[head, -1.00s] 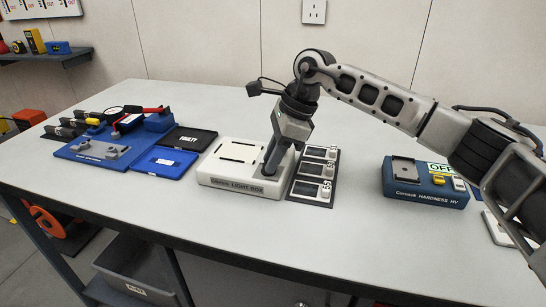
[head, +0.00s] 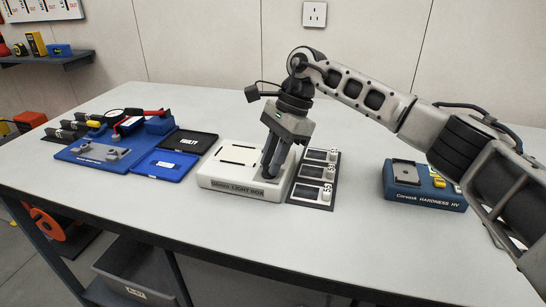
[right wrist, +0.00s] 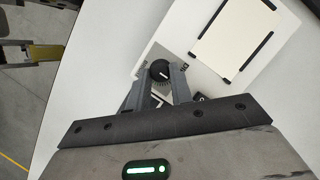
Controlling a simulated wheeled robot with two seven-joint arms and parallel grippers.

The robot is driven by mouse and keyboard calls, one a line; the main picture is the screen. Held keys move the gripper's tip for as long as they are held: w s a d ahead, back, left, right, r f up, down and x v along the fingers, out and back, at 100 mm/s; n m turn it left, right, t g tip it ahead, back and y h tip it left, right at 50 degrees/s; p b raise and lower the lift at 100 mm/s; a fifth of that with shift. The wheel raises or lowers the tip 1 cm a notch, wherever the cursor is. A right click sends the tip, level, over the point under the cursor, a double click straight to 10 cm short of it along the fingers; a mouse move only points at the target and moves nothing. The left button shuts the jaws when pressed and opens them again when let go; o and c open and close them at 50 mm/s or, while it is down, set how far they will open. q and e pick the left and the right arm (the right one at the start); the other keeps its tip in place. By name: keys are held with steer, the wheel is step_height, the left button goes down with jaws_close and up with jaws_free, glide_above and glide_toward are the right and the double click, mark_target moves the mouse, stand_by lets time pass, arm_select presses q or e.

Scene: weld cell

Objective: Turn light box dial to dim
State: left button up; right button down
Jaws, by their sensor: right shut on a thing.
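The white light box (head: 208,179) stands on the table with a cream panel on its top. It also shows in the right wrist view (right wrist: 180,38). Its dark round dial (right wrist: 160,69) with a pale pointer mark sits between my fingertips in the wrist view; small lettering beside it is unreadable. My right gripper (head: 269,172) points down at the box's right end and is shut on the dial; its fingers also show in the wrist view (right wrist: 159,80). In the head view the fingers hide the dial. My left gripper is not in view.
A dark board (head: 308,192) with several small boxes lies close to the right of the light box. A blue fixture (head: 80,152), a blue tray (head: 163,172) and a black tray (head: 190,141) are to the left. A blue hardness tester (head: 425,197) stands further right.

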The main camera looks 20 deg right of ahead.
steer(key=shift+r, duration=0.1)
steer(key=c, duration=1.2)
jaws_free()
steer(key=shift+c, duration=0.2)
steer(key=v, duration=1.6)
steer(key=shift+p, duration=0.35)
